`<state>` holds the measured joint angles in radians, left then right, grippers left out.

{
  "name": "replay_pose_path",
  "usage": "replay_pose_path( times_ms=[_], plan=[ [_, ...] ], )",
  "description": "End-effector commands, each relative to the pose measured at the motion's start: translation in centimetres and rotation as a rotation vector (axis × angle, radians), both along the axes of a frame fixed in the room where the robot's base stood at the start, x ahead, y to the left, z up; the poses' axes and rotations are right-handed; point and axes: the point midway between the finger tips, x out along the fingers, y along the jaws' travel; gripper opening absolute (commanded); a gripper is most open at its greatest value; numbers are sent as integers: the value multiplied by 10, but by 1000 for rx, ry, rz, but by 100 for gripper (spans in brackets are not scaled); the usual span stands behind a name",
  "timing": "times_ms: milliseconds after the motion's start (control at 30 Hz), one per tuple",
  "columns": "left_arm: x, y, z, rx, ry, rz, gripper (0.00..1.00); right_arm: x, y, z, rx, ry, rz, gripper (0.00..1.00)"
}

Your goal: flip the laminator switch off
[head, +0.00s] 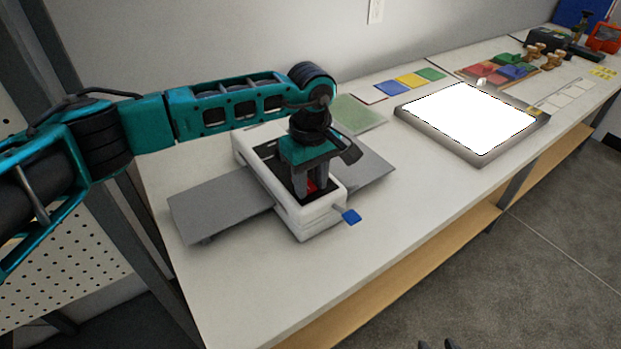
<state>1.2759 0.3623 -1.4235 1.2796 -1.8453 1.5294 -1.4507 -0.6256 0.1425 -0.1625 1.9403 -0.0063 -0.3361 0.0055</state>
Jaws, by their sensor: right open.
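The laminator (318,216) is a white box on the white table, with a dark recessed top and grey trays on both sides. A blue-tipped lever (351,216) sticks out at its front right. A red part (311,184), possibly the switch, shows in the recess. My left gripper (309,188) points down over the recess, its fingers on either side of the red part. Whether they touch it is unclear, and they partly hide it. Two dark tips of my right gripper (465,344) show apart at the bottom edge, away from the table.
A bright light panel (403,112) lies right of the laminator. A green sheet (358,113) lies behind it, with coloured cards (406,82) and blocks (510,71) further back. The table front is clear. A wooden shelf (440,249) runs below.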

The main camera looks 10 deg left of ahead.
Motion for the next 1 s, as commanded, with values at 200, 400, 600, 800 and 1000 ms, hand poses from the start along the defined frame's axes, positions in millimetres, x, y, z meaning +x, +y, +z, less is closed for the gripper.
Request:
replay_pose_path(
  times_ms=[200,400,600,800,1000],
  plan=[
    [0,0,0,0,0,0,15,0,0,0,0,0,0,43],
    [0,0,0,-1,1,1,1,0,0,0,0,0,0,43],
    [4,4,-2,-70,73,7,1,0,0,-15,0,0,0,43],
    [6,6,2,-165,166,5,1,0,0,-29,0,0,0,43],
    [6,7,5,-185,183,2,1,0,0,-29,0,0,0,43]
  ],
)
